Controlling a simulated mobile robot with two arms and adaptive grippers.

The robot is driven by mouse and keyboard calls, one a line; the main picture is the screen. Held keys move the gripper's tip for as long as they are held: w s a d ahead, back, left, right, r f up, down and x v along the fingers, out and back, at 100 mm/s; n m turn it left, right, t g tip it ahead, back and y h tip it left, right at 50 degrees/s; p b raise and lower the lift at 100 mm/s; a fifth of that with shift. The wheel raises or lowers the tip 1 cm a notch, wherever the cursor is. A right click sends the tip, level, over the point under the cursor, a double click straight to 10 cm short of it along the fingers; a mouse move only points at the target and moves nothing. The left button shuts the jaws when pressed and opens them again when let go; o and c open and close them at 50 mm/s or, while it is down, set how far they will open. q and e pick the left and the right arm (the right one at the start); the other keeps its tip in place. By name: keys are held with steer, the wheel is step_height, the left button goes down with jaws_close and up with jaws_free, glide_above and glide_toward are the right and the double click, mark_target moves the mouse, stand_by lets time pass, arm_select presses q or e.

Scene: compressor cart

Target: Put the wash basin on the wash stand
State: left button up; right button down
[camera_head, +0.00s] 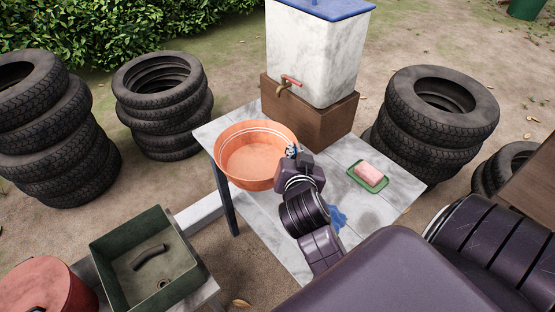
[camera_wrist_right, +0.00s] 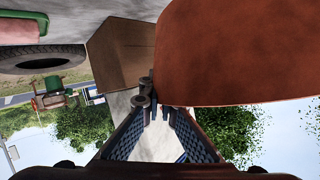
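The orange wash basin (camera_head: 255,160) sits upright over the left edge of the pale table (camera_head: 385,205), which seems to be the wash stand. I cannot tell whether its base rests fully on the top. My right gripper (camera_head: 293,152) is at the basin's right rim. In the right wrist view its fingers (camera_wrist_right: 160,112) are apart, with the basin's outer wall (camera_wrist_right: 240,55) just beyond the tips. I see no rim clamped between them. My left gripper is not in view.
A white tank (camera_head: 315,55) with a tap stands on a brown block (camera_head: 325,118) behind the basin. Pink soap (camera_head: 368,172) lies in a green dish to the right. A green sink (camera_head: 125,240) and red pot (camera_head: 45,290) are lower left. Tyre stacks (camera_head: 165,105) flank the table.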

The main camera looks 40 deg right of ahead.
step_height(320, 180, down, 7)
steer(key=b, duration=0.5)
steer(key=w+d+p, duration=0.1)
steer(key=w+d, duration=0.2)
steer(key=w, duration=0.2)
steer(key=w+d+p, duration=0.1)
steer(key=w+d, duration=0.2)
steer(key=w, duration=0.2)
steer(key=w+d+p, duration=0.2)
steer(key=w+d, duration=0.2)
steer(key=shift+w, duration=0.4)
steer(key=shift+f+p, duration=0.3)
steer(key=shift+f, duration=1.4)
steer(key=shift+a+f, duration=0.1)
steer(key=c, duration=2.6)
jaws_free()
steer(key=shift+s, duration=0.1)
steer(key=o, duration=0.4)
